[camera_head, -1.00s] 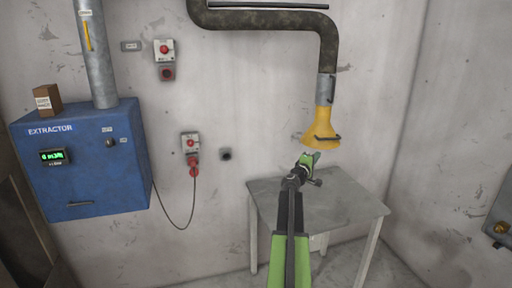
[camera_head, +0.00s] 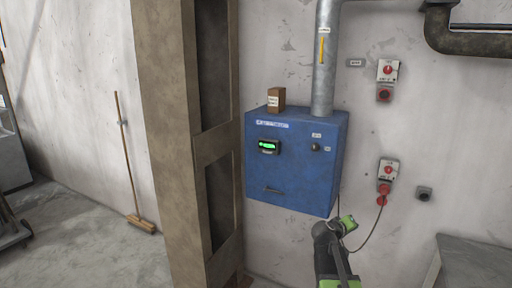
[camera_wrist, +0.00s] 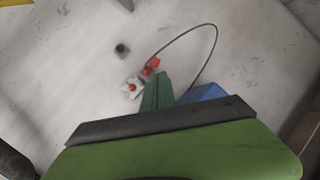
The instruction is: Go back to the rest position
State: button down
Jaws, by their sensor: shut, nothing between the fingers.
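My arm is folded low in the head view, with my gripper (camera_head: 347,222) in front of the wall just below and right of the blue extractor box (camera_head: 296,165). In the wrist view the green fingers of my gripper (camera_wrist: 157,92) are together with nothing between them. They point towards the wall and overlap part of the view near the lower switch. The gripper looks clear of the box, though its distance from the wall is hard to judge.
A red-and-white switch with a plug (camera_head: 388,177) and hanging cable is right of the box; another switch (camera_head: 387,75) is above. A grey table (camera_head: 475,262) stands lower right. A brown pillar (camera_head: 170,140) and a broom (camera_head: 124,160) are left.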

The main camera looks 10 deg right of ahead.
jog(key=s+a+f+g+y, duration=0.1)
jog(key=s+a+f+y, duration=0.15)
jog(key=a, duration=0.35)
jog(key=s+a+f+m+g+y, duration=0.1)
jog(key=s+a+f+y, duration=0.2)
jog(key=a, duration=0.4)
jog(key=s+a+f+g+y, duration=0.1)
jog(key=s+a+f, duration=0.2)
jog(key=a+f, duration=0.25)
jog(key=s+a+f+g+y, duration=0.2)
jog(key=s+a+g+y, duration=0.2)
jog(key=s+a, duration=0.6)
jog(key=shift+s+f+g, duration=0.3)
jog(key=shift+s+f, duration=0.1)
jog(key=shift+s, duration=0.35)
